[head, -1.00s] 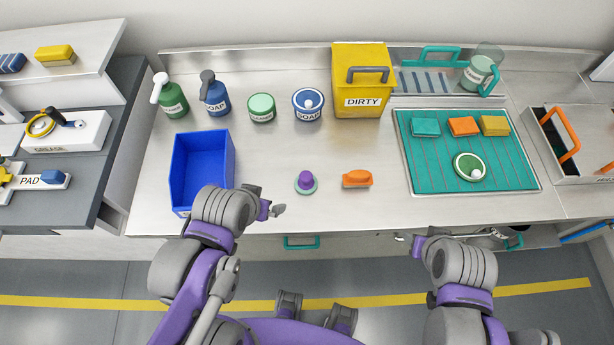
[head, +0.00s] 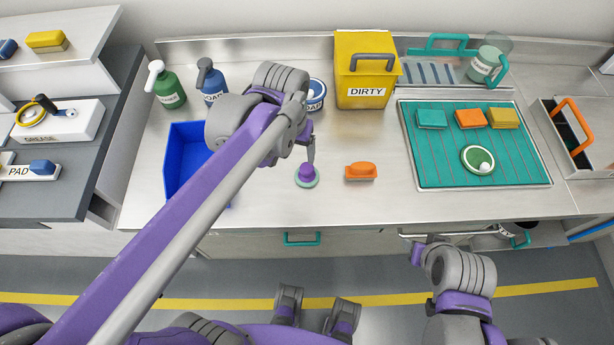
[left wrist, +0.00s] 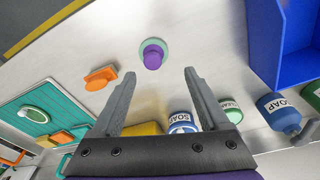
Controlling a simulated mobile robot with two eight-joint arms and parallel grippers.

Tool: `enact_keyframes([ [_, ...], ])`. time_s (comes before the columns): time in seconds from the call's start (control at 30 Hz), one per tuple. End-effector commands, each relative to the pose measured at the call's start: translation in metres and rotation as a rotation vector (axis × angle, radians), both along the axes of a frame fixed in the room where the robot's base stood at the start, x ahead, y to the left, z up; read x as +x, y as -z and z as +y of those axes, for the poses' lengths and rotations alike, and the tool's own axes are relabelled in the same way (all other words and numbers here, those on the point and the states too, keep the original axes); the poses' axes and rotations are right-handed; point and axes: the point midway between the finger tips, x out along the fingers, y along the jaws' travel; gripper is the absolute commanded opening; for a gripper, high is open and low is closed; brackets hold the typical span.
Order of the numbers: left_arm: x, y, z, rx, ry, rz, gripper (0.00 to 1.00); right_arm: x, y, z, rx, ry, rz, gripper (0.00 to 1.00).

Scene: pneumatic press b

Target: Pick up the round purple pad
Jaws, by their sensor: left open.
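The round purple pad (head: 306,174) sits on the metal counter, with a purple knob on top and a pale green round base. It also shows in the left wrist view (left wrist: 153,56), beyond the fingertips and roughly centred between them. My left gripper (head: 310,150) is above the counter, just behind the pad in the head view. In the left wrist view its two fingers (left wrist: 160,74) are apart with nothing between them. My right gripper (head: 418,254) is low in front of the counter, away from the pad; its fingers are too unclear to read.
An orange pad (head: 361,171) lies to the right of the purple pad. A blue bin (head: 176,170) stands left, partly behind my left arm. The yellow DIRTY bin (head: 366,75), soap containers and a teal mat (head: 432,170) with several pads stand around. The front counter strip is clear.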

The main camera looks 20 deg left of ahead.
Motion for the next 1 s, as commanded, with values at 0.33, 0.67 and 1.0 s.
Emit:
enact_keyframes([
  [0.33, 0.045, 0.014, -0.028, 0.017, 0.011, 0.134, 0.78, -0.003, 0.019, 0.0, 0.0, 0.0, 0.007, 0.5],
  [0.67, 0.044, 0.06, -0.027, 0.018, 0.01, 0.135, 0.78, -0.004, 0.024, 0.0, 0.0, 0.0, 0.008, 0.5],
  [1.0, 0.034, 0.095, -0.019, 0.018, 0.009, 0.134, 0.78, -0.004, 0.028, 0.0, 0.0, 0.0, 0.01, 0.5],
])
